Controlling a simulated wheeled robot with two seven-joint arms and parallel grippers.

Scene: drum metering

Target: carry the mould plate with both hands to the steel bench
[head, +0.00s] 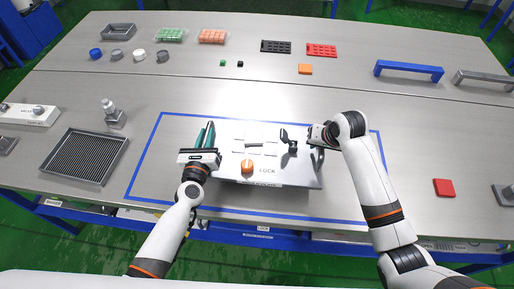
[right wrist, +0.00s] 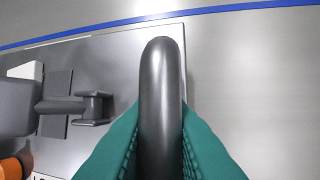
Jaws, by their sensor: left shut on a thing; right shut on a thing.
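The mould plate (head: 302,174) is a grey metal plate with an orange knob (head: 247,166), the word LOCK and a dark lever clamp (head: 288,140) on top. It is at the middle front of the steel bench (head: 185,93), within a blue outline. My left gripper (head: 207,136) is at its left edge, shut; what it grips is hidden in the head view. My right gripper (head: 317,153) is at its right edge. In the right wrist view its teal fingers are shut on a dark grey bar handle (right wrist: 162,90) of the plate (right wrist: 115,50). I cannot tell whether the plate is lifted.
A mesh tray (head: 84,157) lies left of the blue outline, with a small metal-topped block (head: 114,116) behind it. A red square (head: 444,187) lies at the right. Blue (head: 408,70) and grey bridges stand at back right. The bench between the plate and the back row is mostly clear.

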